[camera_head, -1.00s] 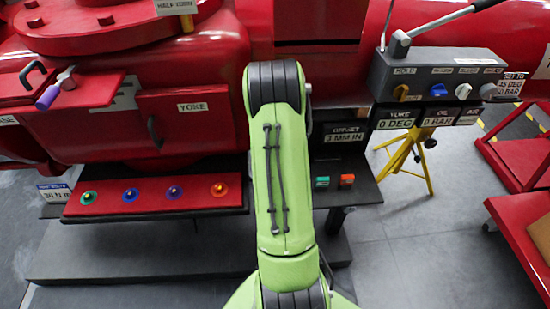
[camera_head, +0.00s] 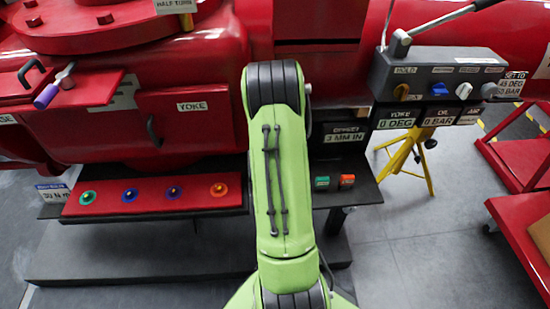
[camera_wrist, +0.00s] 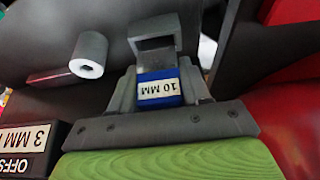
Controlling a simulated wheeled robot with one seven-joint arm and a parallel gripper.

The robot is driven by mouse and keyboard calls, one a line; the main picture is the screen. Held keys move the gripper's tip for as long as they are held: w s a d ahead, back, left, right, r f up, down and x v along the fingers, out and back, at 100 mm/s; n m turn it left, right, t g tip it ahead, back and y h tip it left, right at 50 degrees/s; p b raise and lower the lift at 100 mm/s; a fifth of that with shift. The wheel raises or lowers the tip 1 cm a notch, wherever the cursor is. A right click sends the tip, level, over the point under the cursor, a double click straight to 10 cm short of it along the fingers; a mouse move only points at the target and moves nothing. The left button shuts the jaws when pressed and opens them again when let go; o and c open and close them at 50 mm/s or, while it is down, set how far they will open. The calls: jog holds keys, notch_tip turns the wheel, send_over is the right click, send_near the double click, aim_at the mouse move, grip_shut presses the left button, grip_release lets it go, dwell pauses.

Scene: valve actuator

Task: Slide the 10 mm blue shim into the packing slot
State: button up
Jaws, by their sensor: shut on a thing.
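The blue shim (camera_wrist: 160,87), with a white 10 MM label that reads upside down, shows in the wrist view. It sits between the grey fingers of my gripper (camera_wrist: 158,70), which is shut on it. A grey squared bracket-like part (camera_wrist: 155,30) shows just beyond the shim; I cannot tell whether it touches it. In the head view my green arm hides my gripper and the blue shim.
A green block (camera_head: 322,183) and an orange block (camera_head: 347,181) stand on the dark shelf right of my arm. The offset sign (camera_head: 345,134) reads 3 MM IN; it also shows in the wrist view (camera_wrist: 28,140). A grey hollow cylinder (camera_wrist: 90,55) is left of my gripper.

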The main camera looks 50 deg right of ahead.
jog(key=shift+f, duration=0.75)
jog(key=o, duration=1.3)
jog(key=shift+c, duration=0.2)
jog(key=p+v, duration=0.5)
jog(key=v, duration=1)
jog(key=shift+r, duration=0.35)
jog(key=shift+a, duration=0.2)
